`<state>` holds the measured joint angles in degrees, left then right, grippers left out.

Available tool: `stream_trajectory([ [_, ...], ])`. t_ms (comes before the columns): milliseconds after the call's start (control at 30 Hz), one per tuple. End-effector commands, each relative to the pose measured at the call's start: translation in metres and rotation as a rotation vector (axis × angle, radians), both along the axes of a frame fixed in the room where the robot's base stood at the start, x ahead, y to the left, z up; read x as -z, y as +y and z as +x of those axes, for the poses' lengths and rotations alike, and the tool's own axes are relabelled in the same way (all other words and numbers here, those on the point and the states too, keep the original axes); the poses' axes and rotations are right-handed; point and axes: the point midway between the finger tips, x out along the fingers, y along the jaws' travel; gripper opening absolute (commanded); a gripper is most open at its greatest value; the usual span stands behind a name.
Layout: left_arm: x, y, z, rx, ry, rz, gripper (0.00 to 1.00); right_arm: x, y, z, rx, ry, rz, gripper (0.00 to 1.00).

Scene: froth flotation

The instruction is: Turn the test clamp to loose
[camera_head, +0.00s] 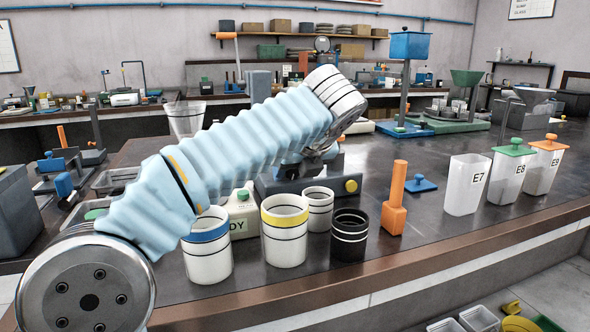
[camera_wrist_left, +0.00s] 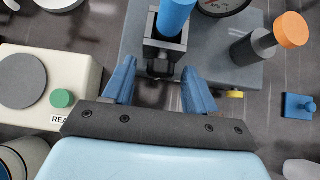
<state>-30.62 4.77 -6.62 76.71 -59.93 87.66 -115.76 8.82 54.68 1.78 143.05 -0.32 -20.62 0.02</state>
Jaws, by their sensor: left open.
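A dark grey device with a yellow knob (camera_head: 351,185) stands on the bench in the head view, mostly hidden behind my left arm. In the left wrist view its grey base (camera_wrist_left: 140,40) carries a black clamp-like block (camera_wrist_left: 163,62) with a blue handle (camera_wrist_left: 175,15), which looks like the test clamp. My left gripper (camera_wrist_left: 160,84) is open, its two blue fingers apart on either side of the block's near end. I see nothing between them, and contact cannot be told. In the head view the fingers are hidden by the arm. My right gripper is not in view.
A white box with a green button (camera_wrist_left: 61,98) stands left of the device. Blue-rimmed (camera_head: 206,262), yellow-rimmed (camera_head: 284,246) and black (camera_head: 349,245) cups stand in front. An orange-handled tool (camera_head: 394,210), a blue lid (camera_head: 421,184) and clear containers (camera_head: 466,186) stand to the right.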

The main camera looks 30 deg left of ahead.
Motion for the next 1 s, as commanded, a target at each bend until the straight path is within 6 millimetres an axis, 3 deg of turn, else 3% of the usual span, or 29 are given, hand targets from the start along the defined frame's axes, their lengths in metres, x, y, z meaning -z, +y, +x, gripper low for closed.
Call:
stream_trajectory([
  [167, 0.000, 0.000, 0.000, 0.000, 0.000, 0.000, 0.54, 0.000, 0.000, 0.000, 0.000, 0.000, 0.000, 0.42],
  [500, 0.000, 0.000, 0.000, 0.000, 0.000, 0.000, 0.02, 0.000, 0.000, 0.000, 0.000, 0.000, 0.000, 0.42],
  [1000, 0.001, 0.004, -0.004, -0.001, -0.287, -0.244, 0.01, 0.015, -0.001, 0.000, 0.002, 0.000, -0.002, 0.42],
])
